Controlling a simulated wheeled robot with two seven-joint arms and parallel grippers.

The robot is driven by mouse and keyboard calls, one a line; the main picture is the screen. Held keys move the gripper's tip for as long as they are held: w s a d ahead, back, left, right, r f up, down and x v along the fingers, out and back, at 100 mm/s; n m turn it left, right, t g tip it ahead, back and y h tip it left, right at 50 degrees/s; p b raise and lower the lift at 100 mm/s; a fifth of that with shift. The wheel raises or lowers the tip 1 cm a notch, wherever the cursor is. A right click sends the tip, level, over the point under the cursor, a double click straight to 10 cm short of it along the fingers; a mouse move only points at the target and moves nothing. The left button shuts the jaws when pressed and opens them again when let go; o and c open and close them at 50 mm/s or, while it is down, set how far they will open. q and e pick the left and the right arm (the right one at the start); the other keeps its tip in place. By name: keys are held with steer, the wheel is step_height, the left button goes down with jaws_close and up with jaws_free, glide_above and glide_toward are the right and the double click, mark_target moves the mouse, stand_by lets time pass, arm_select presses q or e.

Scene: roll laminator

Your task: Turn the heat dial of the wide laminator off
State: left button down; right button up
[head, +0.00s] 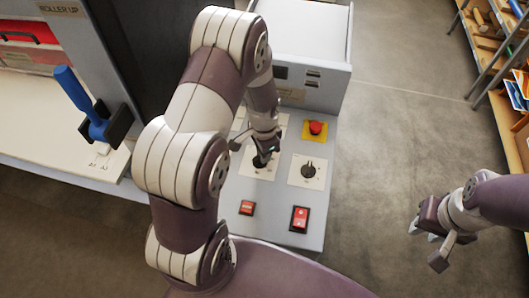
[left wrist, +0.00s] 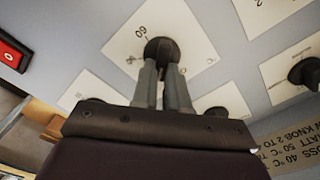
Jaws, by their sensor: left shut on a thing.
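The control panel (head: 270,222) of the wide laminator stands right of the middle in the head view. My left gripper (head: 263,152) is over a dark dial (head: 261,161) on a white plate, and its fingers mostly hide it there. In the left wrist view, my left gripper (left wrist: 163,85) is shut on this dial (left wrist: 160,47), whose plate reads "60", so it looks like the heat dial. The direction of its pointer is hidden. My right gripper (head: 432,236) hangs over the floor at the right, open and empty.
A second dial (head: 308,170) is right of the held one. A red emergency button (head: 316,127) on yellow is behind it. A red switch (head: 247,207) and a double red switch (head: 300,218) are nearer. A blue lever (head: 75,90) stands left.

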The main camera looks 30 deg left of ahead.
arm_select(q)
steer(key=n, duration=0.5)
steer(key=shift+w+a+n, duration=0.1)
steer(key=shift+a+n, duration=0.4)
steer(key=shift+n, duration=2.1)
steer(key=c, duration=1.1)
jaws_free()
steer(key=shift+c, duration=0.2)
steer(key=shift+s, duration=0.2)
